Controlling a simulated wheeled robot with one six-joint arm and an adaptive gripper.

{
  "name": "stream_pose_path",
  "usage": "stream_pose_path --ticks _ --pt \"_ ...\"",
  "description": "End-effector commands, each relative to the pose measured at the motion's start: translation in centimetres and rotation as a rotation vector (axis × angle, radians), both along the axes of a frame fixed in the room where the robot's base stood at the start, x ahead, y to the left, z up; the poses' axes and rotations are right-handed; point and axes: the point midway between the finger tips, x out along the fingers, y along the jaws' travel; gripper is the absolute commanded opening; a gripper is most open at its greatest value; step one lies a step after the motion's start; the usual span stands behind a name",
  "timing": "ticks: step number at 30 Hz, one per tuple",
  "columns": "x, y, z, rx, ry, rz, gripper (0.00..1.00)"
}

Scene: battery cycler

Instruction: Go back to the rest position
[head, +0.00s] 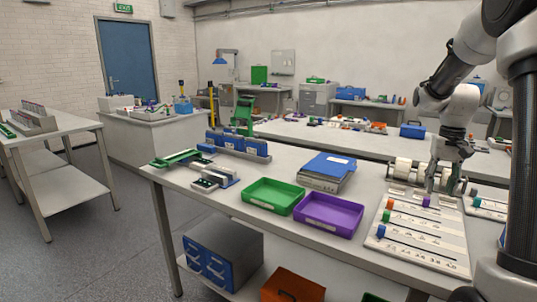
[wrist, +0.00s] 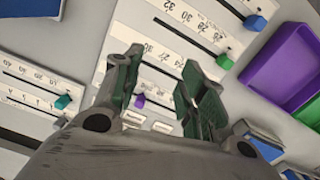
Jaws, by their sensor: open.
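My gripper (head: 442,178) is at the right in the head view, above the far end of a white slider board (head: 420,252). In the wrist view my gripper (wrist: 160,90) has its two green-padded fingers spread apart with nothing between them. A purple slider knob (wrist: 140,100) shows beyond the fingers, apart from them. The board also carries a green knob (wrist: 224,62) and a blue knob (wrist: 255,23). An orange knob (head: 390,204) shows on it in the head view.
A green tray (head: 258,203) and a purple tray (head: 314,224) stand left of the board. Blue and grey folders (head: 327,170) lie behind them. A second slider board (head: 489,208) lies to the right. Open floor (head: 95,250) lies at the left.

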Motion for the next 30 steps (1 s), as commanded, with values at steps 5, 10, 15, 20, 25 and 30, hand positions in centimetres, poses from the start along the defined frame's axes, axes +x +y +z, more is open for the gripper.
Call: stream_pose_path --ticks 5,10,15,20,25,30 --pt "-7.4 4.7 3.4 -0.013 -0.056 0.109 0.41" --pt "-14.9 8.7 5.2 -0.032 -0.136 0.210 0.41" --pt "-20.9 11.4 5.8 -0.053 -0.239 0.289 0.41" --pt "-23.7 12.8 6.6 -0.068 -0.342 0.341 0.41" --pt "-24.0 13.4 8.2 -0.079 -0.424 0.372 0.41" --pt "-23.9 13.6 8.4 -0.077 -0.429 0.381 0.41"
